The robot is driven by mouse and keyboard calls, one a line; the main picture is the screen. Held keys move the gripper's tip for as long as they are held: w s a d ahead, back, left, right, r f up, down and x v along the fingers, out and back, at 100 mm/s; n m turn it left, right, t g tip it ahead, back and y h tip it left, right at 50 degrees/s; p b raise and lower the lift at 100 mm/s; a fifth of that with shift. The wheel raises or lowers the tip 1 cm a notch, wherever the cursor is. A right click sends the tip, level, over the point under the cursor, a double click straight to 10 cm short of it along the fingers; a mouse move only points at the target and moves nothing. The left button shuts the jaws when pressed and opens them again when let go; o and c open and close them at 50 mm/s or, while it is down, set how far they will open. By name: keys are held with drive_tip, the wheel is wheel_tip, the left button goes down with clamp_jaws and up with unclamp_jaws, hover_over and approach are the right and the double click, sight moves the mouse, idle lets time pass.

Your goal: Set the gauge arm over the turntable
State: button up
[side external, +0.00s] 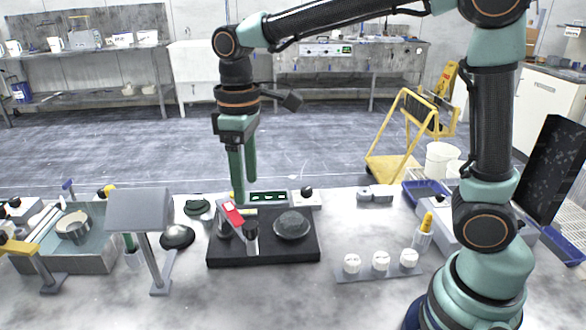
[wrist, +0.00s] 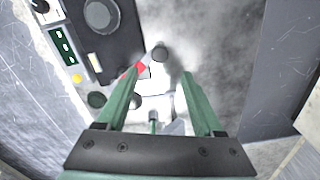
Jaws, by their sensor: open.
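The gauge arm (side external: 231,213), a short bar with a red part, stands on the left of a black base (side external: 300,256). Its dark cylindrical end hangs at the near left of the grey round turntable (side external: 292,226), beside it and not over it. The wrist view shows the turntable (wrist: 100,15) at the top left and the arm's red part (wrist: 142,70) near my left finger. My gripper (side external: 243,198) is open and points down just above the gauge arm; it also shows in the wrist view (wrist: 160,74). I cannot tell whether a finger touches the arm.
A grey control box (side external: 269,198) with green displays stands behind the base. A grey hooded stand (side external: 140,211) and a dark dome (side external: 177,237) are to the left. A plate with white-capped pots (side external: 380,262) lies right. Bench in front of the base is clear.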

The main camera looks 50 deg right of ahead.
sight(250, 224)
wheel_tip(250, 224, down, 10)
drive_tip(key=shift+r, duration=0.25)
clamp_jaws()
drive_tip(key=shift+r, duration=0.1)
idle(1.4)
